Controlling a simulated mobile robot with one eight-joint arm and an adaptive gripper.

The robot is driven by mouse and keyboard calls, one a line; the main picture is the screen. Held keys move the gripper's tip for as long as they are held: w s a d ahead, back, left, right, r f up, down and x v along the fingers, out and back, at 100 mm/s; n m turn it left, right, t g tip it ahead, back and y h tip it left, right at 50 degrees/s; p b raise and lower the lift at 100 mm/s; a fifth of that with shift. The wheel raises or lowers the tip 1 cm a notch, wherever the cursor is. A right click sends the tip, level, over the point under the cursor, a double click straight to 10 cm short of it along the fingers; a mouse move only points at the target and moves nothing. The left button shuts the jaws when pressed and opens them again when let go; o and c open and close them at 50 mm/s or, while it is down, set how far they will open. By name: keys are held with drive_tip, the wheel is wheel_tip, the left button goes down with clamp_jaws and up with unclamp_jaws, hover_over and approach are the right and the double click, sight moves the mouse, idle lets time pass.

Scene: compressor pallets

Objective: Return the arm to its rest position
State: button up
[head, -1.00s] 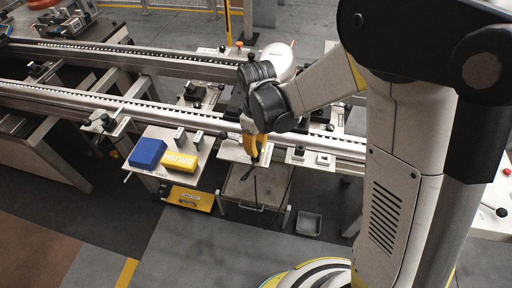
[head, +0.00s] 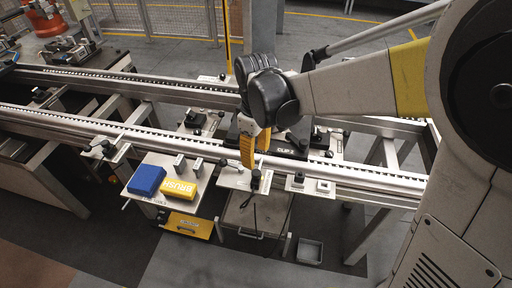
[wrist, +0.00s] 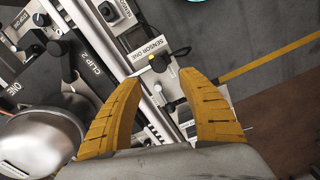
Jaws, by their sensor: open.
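My gripper (head: 254,150) has yellow fingers and hangs over the conveyor rails in the head view, near the middle of the picture. In the wrist view my gripper (wrist: 157,85) shows its two yellow fingers spread apart with nothing held between them. A small black-knobbed part (wrist: 158,62) on a plate labelled SENSOR ONE (wrist: 147,50) lies past the fingertips; I cannot tell the exact gap. My arm (head: 350,85) reaches in from the right.
A blue box (head: 146,180) and a yellow BRUSH box (head: 179,190) sit on a small side table left of my gripper. The long rail (head: 80,120) runs beneath it. A CLIP 2 plate (wrist: 92,62) lies near the fingers. A grey tray (head: 309,250) is on the floor.

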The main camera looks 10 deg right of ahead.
drive_tip(key=shift+r, duration=1.35)
drive_tip(key=shift+d, duration=0.1)
drive_tip(key=s+d+r+m+t, duration=0.2)
drive_tip(key=s+d+m+t, duration=0.1)
drive_tip(key=s+d+m, duration=0.2)
drive_tip(key=s+d+r+m+t, duration=0.3)
drive_tip(key=s+d+m+t, duration=0.1)
drive_tip(key=s+d, duration=0.3)
drive_tip(key=shift+s+d+r+m, duration=0.25)
drive_tip(key=shift+d+r+m, duration=0.1)
drive_tip(key=shift+m, duration=0.35)
